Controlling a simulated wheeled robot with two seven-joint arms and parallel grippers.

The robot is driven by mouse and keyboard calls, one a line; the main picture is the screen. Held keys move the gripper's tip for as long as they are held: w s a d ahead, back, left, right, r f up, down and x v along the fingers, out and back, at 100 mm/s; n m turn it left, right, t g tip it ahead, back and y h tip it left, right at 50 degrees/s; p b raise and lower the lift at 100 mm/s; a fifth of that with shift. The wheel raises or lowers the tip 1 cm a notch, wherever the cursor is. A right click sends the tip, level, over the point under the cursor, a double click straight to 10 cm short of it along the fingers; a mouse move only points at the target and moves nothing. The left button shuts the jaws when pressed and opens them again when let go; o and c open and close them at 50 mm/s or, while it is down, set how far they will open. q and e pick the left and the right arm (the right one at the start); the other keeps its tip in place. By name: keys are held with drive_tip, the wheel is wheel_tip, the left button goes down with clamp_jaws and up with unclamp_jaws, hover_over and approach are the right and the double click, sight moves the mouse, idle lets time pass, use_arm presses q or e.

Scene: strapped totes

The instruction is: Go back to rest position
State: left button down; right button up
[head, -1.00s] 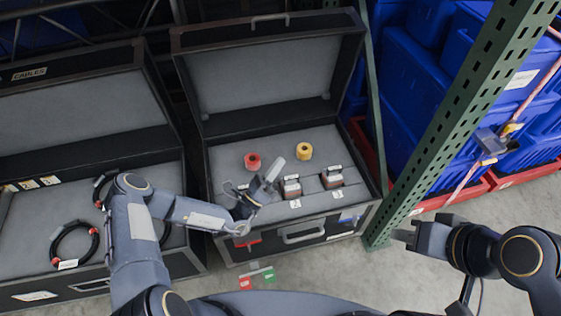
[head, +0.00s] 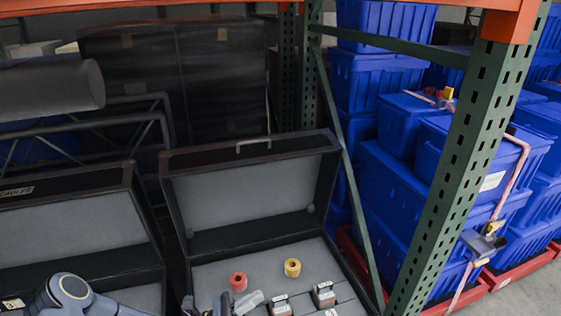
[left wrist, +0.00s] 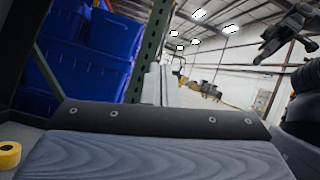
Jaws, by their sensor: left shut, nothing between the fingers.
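My left gripper (head: 222,304) is shut and empty at the bottom edge of the head view, over the open case (head: 215,262) and partly cut off. My left arm (head: 68,292) comes in from the lower left. A red tape roll (head: 238,281) and a yellow tape roll (head: 292,267) stand on the case's grey insert, apart from the gripper. The yellow roll also shows at the left of the left wrist view (left wrist: 8,155). A dark arm end, likely my right gripper (left wrist: 285,32), shows at the top right there; its jaws are unclear.
Small labelled items (head: 323,295) sit in the case. A second open case (head: 70,235) is at left. A green rack post (head: 470,150) stands at right, before stacked blue totes (head: 390,185) on red bases. An orange beam (head: 400,4) crosses the top.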

use_arm(q)
drive_tip(key=s+a+r+m+g+y+p, duration=0.3)
drive_tip(key=s+r+m+g+y, duration=0.8)
drive_tip(key=r+m, duration=0.4)
drive_tip(key=s+a+r+m+t+y+p, duration=0.2)
drive_tip(key=s+a+r+m+t+y, duration=0.3)
drive_tip(key=s+a+m+t+y, duration=0.2)
drive_tip(key=shift+s+a+r+m+t+y+p, duration=0.35)
drive_tip(key=shift+s+a+m+t, duration=0.25)
drive_tip(key=shift+s+a+t, duration=0.95)
drive_tip(key=shift+s+a+g, duration=0.2)
drive_tip(key=shift+g, duration=0.15)
